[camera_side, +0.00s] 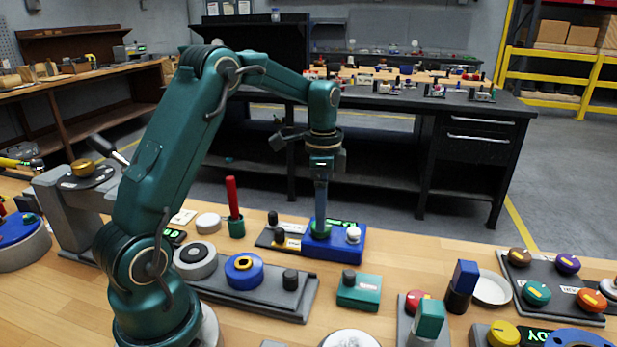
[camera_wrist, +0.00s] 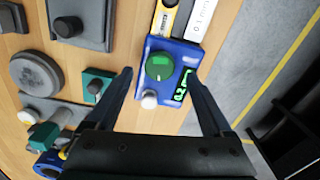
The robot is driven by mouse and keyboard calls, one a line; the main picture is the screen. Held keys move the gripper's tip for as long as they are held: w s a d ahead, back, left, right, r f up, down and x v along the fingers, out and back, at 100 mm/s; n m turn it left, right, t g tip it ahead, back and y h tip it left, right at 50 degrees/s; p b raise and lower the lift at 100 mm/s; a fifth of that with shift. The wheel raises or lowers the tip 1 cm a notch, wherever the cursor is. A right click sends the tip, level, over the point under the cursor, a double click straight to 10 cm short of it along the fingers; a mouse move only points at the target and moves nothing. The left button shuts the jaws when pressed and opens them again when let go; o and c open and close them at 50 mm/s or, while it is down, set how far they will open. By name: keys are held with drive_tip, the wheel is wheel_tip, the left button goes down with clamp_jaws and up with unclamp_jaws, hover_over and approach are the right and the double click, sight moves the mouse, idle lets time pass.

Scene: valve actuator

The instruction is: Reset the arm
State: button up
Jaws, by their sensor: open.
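My gripper (camera_side: 321,222) points straight down over a blue valve box (camera_side: 345,246) near the table's far edge. In the wrist view the two dark fingers of my gripper (camera_wrist: 158,74) are apart, with nothing held between them. The blue box (camera_wrist: 172,92) lies between and beyond them. On it are a green round knob (camera_wrist: 159,66), a small white knob (camera_wrist: 149,99) and a lit green display (camera_wrist: 182,85). In the side view the fingertips are at the green knob; whether they touch it I cannot tell.
A grey plate with a blue ring part (camera_side: 244,269) lies to the left, and a red-handled piece (camera_side: 234,205) stands behind it. A green box (camera_side: 359,291) is in front. A panel of coloured knobs (camera_side: 561,305) is at the right. Bare wood (camera_side: 420,258) lies between.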

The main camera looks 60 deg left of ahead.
drive_tip(key=shift+r, duration=1.05)
drive_tip(key=shift+w+d+r, duration=0.15)
drive_tip(key=shift+d+r, duration=0.05)
drive_tip(key=shift+r, duration=0.05)
drive_tip(key=s+d+r+t, duration=0.3)
drive_tip(key=s+d+r, duration=0.3)
drive_tip(key=d+r, duration=0.25)
drive_tip(key=s+d+f+n+t, duration=0.1)
drive_tip(key=s+d+n, duration=0.1)
drive_tip(key=s, duration=0.3)
drive_tip(key=s+d+f+n+t, duration=0.1)
drive_tip(key=s+d+f+n, duration=0.1)
drive_tip(key=s+n, duration=0.3)
drive_tip(key=shift+d+f+t, duration=0.3)
drive_tip(key=shift+d, duration=0.05)
